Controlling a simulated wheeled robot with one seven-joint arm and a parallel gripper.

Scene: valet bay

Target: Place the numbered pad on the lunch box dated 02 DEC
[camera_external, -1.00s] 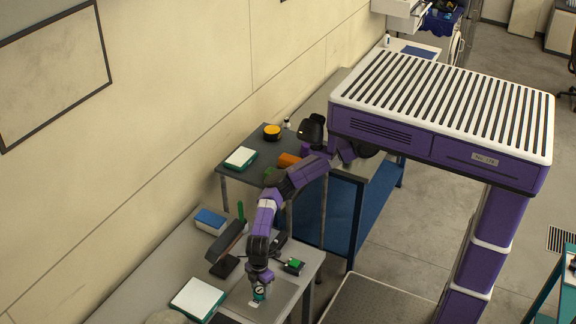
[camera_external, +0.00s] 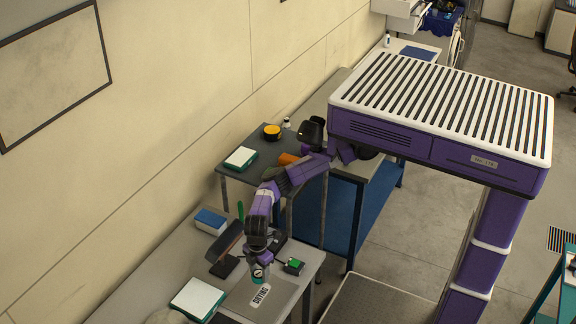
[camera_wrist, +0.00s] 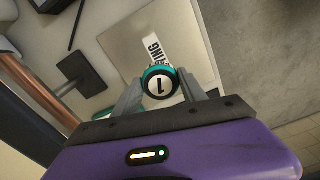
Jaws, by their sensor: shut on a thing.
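The numbered pad, round and teal with a white face marked 1, is held between the fingers of my gripper (camera_wrist: 160,88) in the wrist view. In the external view the pad (camera_external: 258,274) is small and held above a grey plate with a white label reading "DRYING" (camera_external: 261,295). Two teal boxes with white lids look like lunch boxes. One box (camera_external: 198,299) is on the near table, left of my gripper. The other box (camera_external: 240,158) is on the dark table farther back. No date can be read on either.
A dark tilted stand (camera_external: 229,240) rises left of my gripper. A green-topped device (camera_external: 294,265) is to its right. A blue-and-white box (camera_external: 210,220) sits by the wall. The back table holds a yellow-and-black round item (camera_external: 271,132) and an orange item (camera_external: 288,159).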

